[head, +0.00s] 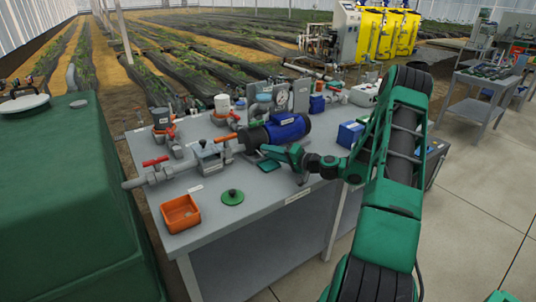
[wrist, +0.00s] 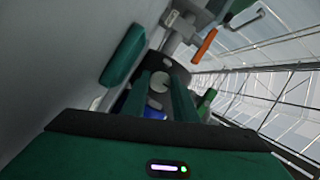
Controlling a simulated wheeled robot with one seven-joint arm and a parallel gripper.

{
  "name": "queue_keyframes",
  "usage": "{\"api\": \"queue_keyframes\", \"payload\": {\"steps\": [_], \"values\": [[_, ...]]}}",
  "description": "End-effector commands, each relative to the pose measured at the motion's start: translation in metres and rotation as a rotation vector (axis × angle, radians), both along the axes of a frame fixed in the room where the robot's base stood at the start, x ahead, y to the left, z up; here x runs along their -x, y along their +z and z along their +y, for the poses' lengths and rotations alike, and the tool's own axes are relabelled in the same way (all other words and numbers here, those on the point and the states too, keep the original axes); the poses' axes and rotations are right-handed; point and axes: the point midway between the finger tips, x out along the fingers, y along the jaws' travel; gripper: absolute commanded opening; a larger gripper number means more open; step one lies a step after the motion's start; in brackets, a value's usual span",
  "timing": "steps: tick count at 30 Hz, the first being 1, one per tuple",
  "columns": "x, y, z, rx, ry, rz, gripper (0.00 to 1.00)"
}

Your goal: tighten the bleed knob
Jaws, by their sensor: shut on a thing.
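My gripper (head: 267,151) reaches in from the right, low over the bench, with its fingertips at the front of the pump. In the wrist view my gripper (wrist: 160,84) has its two green fingers on either side of a small pale round part, apparently the bleed knob (wrist: 158,82), and is shut on it. In the head view the knob is hidden by the fingers. The pump's blue motor (head: 288,127) sits just behind my gripper, and a dark part of the pump (head: 252,136) is at its left. The knob's turn position cannot be told.
The grey bench (head: 225,225) holds an orange tray (head: 180,213), a green disc (head: 232,197) and grey pipework with red-handled valves (head: 212,152). A green tank (head: 60,190) stands close at left. A blue box (head: 350,134) is right of the pump. The front bench surface is mostly clear.

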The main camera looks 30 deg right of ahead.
Motion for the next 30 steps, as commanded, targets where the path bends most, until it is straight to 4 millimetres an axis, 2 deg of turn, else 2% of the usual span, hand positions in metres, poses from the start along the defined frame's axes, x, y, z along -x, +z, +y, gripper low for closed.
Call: {"api": "queue_keyframes", "payload": {"steps": [9,10,12,23,26,30], "values": [[0.001,-0.003,-0.002,0.001,-0.003,0.007,0.03],[0.001,-0.003,-0.002,0.001,-0.003,0.007,0.31],[0.001,-0.003,-0.002,0.001,-0.004,0.006,0.44],[0.004,-0.001,-0.003,0.001,-0.003,0.003,0.44],[0.012,0.000,-0.007,0.000,-0.004,0.004,0.44],[0.035,0.002,-0.017,-0.001,-0.006,0.005,0.44]]}}
